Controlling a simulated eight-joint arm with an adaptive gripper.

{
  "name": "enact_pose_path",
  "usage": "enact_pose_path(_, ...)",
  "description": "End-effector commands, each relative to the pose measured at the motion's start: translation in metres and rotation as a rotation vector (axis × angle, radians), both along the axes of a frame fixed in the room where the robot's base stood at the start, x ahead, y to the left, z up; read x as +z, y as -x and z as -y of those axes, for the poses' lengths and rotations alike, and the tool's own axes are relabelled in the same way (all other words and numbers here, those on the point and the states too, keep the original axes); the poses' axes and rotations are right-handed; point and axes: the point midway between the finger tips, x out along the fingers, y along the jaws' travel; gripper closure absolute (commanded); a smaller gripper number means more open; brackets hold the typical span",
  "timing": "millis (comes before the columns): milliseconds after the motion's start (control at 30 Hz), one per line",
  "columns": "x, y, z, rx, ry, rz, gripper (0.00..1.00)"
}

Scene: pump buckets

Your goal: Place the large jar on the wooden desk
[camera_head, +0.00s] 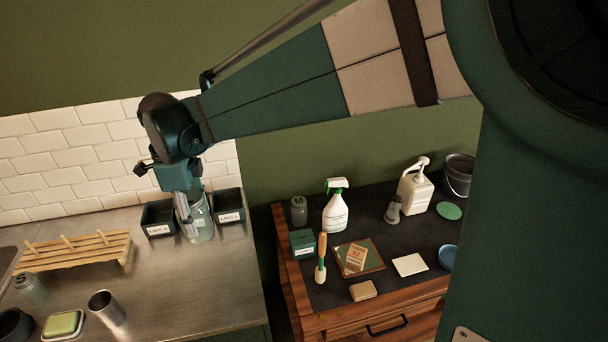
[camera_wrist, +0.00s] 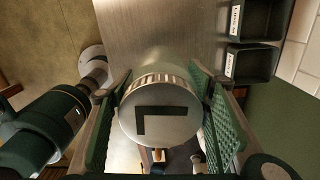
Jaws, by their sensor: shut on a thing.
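The large jar (camera_head: 203,226) is clear glass, near the right end of the metal counter in the head view. Its pale lid, marked with a dark L, faces me in the wrist view (camera_wrist: 160,112). My gripper (camera_head: 187,217) points down and is shut on the jar, with a finger pad on each side in the wrist view. The jar looks upright; I cannot tell whether its base touches the counter. The wooden desk (camera_head: 343,323), with a dark top, stands to the right, beyond a gap.
Two dark bins (camera_head: 158,218) (camera_head: 229,206) flank the jar. On the desk are a jar marked M (camera_head: 299,211), a spray bottle (camera_head: 336,210), a green box (camera_head: 302,243), a brush (camera_head: 321,262), a pump bottle (camera_head: 415,190) and a bucket (camera_head: 458,178). Dark patches between these are bare.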

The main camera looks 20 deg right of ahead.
Motion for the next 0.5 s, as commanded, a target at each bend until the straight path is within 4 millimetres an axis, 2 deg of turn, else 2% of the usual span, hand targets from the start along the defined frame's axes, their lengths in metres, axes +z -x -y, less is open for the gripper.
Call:
enact_pose_path(200, 0.0, -0.03, 0.045, -0.079, 0.0, 0.0, 0.68)
enact_pose_path(500, 0.0, -0.065, 0.11, -0.184, 0.0, 0.0, 0.68)
